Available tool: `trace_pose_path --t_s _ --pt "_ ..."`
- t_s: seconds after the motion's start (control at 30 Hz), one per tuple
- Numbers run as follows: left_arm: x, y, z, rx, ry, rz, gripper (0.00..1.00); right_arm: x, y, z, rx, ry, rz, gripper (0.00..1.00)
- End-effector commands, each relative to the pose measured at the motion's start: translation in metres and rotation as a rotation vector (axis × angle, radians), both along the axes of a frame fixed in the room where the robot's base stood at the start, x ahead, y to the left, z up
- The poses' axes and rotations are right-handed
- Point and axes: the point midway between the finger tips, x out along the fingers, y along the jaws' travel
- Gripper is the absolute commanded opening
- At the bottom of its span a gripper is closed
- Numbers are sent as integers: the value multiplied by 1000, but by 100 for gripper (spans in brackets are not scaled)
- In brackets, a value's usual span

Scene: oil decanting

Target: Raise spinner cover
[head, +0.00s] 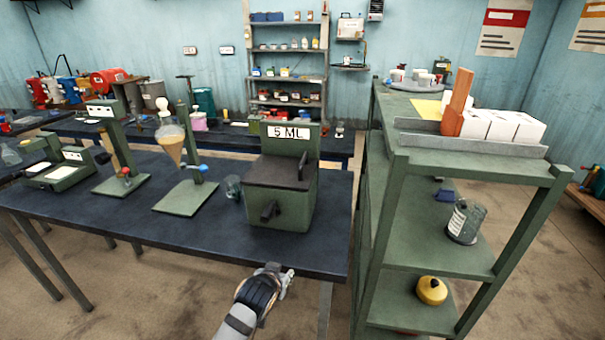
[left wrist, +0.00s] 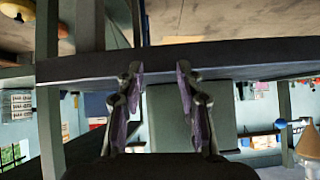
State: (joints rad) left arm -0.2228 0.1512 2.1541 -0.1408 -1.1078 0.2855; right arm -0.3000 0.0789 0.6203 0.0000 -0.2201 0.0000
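The spinner (head: 280,200) is a green box on the dark table, with a "5 ML" sign (head: 289,132) on its upright back. Its dark cover (head: 279,172) lies flat over the top, and a dark handle (head: 303,165) stands at the right side. My left gripper (head: 277,272) is in front of the table edge, below and apart from the spinner. In the left wrist view, which is upside down, its fingers (left wrist: 159,78) are apart and empty, with the spinner's grey-green body (left wrist: 160,118) beyond them. My right gripper is not in view.
A green shelf (head: 440,255) at the right holds a jar (head: 464,222) and a yellow pot (head: 432,290).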

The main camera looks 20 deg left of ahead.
Motion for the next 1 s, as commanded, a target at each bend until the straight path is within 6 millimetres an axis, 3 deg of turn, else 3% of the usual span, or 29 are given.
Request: trace_pose_path --t_s 0.03,0.1,0.3,0.5,0.6,0.77,1.0 --pt "2 0 16 -1 -36 8 36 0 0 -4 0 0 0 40" --pt "36 7 42 -8 -147 34 36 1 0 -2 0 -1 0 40" --pt "109 21 128 -43 -469 76 36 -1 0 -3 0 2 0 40" --pt "149 27 199 -78 -698 75 36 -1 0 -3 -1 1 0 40" --pt "155 27 213 -87 -741 72 36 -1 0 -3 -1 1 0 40" --pt "159 28 215 -89 -748 71 36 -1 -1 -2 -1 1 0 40" --pt "199 38 218 -89 -746 72 36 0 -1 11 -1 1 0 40"
